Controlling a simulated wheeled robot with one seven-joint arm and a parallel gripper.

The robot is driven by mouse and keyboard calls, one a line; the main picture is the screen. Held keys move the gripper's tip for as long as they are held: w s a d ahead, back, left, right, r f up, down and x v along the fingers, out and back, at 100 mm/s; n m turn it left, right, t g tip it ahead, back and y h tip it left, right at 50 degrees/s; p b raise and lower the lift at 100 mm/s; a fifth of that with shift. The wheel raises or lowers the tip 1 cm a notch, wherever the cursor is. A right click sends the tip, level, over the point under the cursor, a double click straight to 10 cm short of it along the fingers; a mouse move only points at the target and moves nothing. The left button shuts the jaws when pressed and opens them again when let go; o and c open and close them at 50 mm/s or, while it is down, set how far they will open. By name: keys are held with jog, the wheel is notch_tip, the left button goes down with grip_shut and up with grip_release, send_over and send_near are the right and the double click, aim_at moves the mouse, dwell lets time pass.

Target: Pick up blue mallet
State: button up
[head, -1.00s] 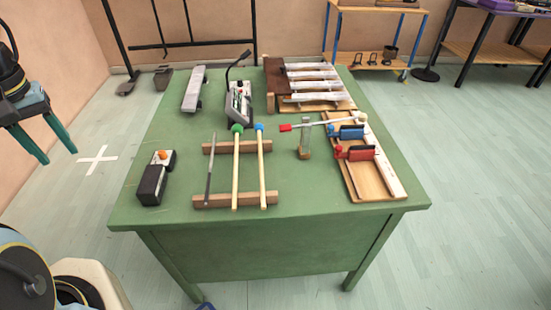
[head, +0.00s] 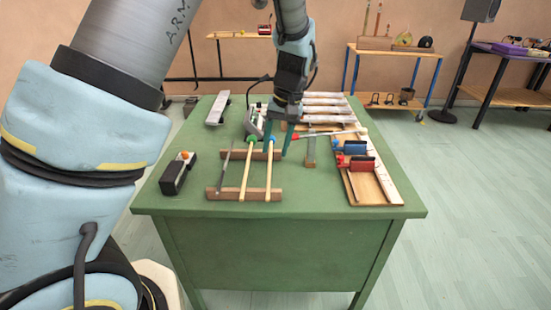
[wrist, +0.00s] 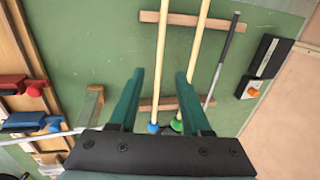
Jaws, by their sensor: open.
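The blue mallet (head: 269,172) has a pale wooden stick and a blue head. It lies across two wooden rails on the green table, beside the green-headed mallet (head: 246,172). My gripper (head: 277,152) is open and empty, pointing down over the rack near the head ends. In the wrist view the blue mallet's stick (wrist: 160,70) runs between the two fingers of my gripper (wrist: 159,72), and its blue head shows near the palm. The green mallet's stick (wrist: 193,63) passes behind the right finger. The exact height above the sticks is hard to judge.
The wooden rails (head: 230,194) also carry a thin dark rod (head: 224,165). A small block stand (head: 311,152) and a wooden tray (head: 390,185) with red and blue clamps lie right. A black box (head: 177,175) stands left. The table front (head: 310,206) is clear.

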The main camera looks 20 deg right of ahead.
aim_at(270, 171)
jog(key=shift+w+a+f+p, duration=0.1)
jog(key=shift+a+f+p, duration=0.15)
jog(key=shift+f, duration=1)
jog(key=shift+w+a+f+p, duration=0.2)
jog(key=shift+f+p, duration=0.2)
jog(key=shift+f, duration=0.9)
jog(key=shift+w+a+f+p, duration=0.1)
jog(key=shift+a+f+p, duration=0.15)
jog(key=shift+f, duration=1)
grip_shut()
